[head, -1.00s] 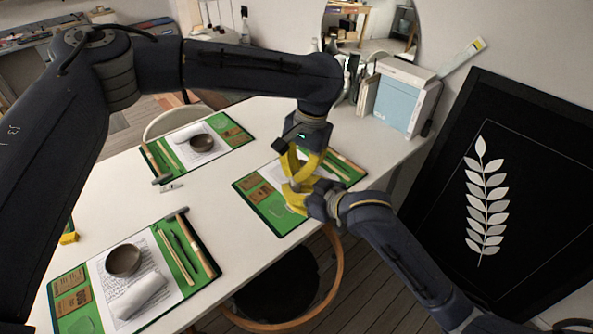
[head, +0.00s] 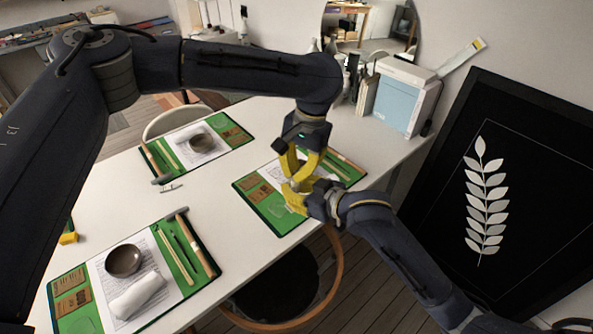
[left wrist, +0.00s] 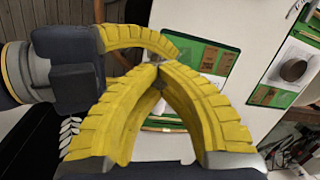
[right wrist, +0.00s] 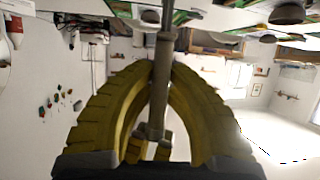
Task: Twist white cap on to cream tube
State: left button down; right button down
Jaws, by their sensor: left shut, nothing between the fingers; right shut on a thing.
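My right gripper (right wrist: 163,68) is shut on a slim, dull cream-grey tube (right wrist: 158,92), which runs between its fingers in the right wrist view. My left gripper (left wrist: 158,70) is shut with nothing seen between its fingers. In the head view, the left gripper (head: 294,178) points down from above, and its tips are close to the right gripper's yellow fingers over the far right place setting. In the right wrist view, yellow finger parts also show at the lower end of the tube. I cannot make out the white cap; the fingers hide the tube's end.
Green mats with bowls, papers and tools lie on the white table (head: 130,205): a near left mat (head: 88,325), a far mat (head: 196,157) and the mat below my grippers (head: 277,220). A light blue box (head: 400,98) stands at the back right.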

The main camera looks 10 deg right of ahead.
pick_arm(q)
jog(key=c, duration=1.6)
grip_release()
jog(key=shift+r, duration=0.1)
jog(key=shift+s+d+r, duration=0.15)
jog(key=shift+r, duration=0.95)
jog(key=shift+s+d+r, duration=0.1)
jog(key=shift+r, duration=0.95)
